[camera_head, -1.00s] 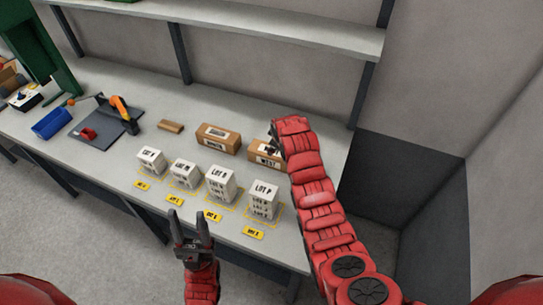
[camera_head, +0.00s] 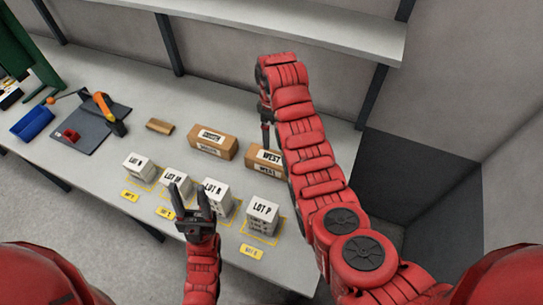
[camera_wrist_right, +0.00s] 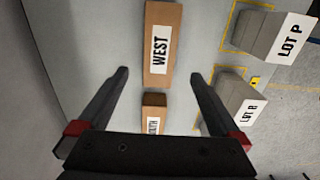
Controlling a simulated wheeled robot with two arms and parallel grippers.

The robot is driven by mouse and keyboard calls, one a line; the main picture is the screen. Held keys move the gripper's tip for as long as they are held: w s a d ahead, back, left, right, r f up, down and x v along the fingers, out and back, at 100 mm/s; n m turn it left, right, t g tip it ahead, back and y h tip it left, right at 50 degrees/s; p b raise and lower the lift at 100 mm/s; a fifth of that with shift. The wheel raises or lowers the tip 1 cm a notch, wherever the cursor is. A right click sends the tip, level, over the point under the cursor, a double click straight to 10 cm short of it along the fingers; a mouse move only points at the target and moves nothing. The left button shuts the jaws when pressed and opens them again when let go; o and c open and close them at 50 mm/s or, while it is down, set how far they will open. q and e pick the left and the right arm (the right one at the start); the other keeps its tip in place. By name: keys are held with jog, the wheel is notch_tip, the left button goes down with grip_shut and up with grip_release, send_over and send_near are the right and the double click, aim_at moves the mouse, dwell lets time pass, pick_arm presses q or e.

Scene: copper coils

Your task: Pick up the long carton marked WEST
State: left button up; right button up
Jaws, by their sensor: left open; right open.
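The long brown carton marked WEST (camera_head: 266,159) lies on the bench in the head view, partly hidden behind my right arm. In the right wrist view the WEST carton (camera_wrist_right: 161,45) lies beyond and between the fingertips, with its white label facing up. My right gripper (camera_wrist_right: 165,78) is open and above the bench, with nothing between its fingers. My left gripper (camera_head: 188,199) is open and empty in front of the row of LOT boxes.
Another long brown carton (camera_head: 212,143) lies left of WEST; its end also shows in the right wrist view (camera_wrist_right: 153,115). White LOT boxes (camera_head: 263,213) stand in yellow outlines along the front. A shelf (camera_head: 270,30) hangs above.

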aim_at(271, 158)
notch_tip(271, 158, down, 10)
jog(key=b, duration=0.8)
jog(key=shift+s, duration=0.1)
jog(key=shift+f, duration=0.3)
jog(key=shift+s+f, duration=0.1)
jog(key=shift+f, duration=0.05)
jog(key=shift+f+p, duration=0.3)
jog(key=shift+p, duration=0.15)
jog(key=f, duration=0.1)
jog(key=f+p, duration=0.1)
jog(key=shift+w+a+f+p, duration=0.2)
jog(key=shift+f+p, duration=0.1)
jog(key=shift+f, duration=1.05)
jog(key=c, duration=1.5)
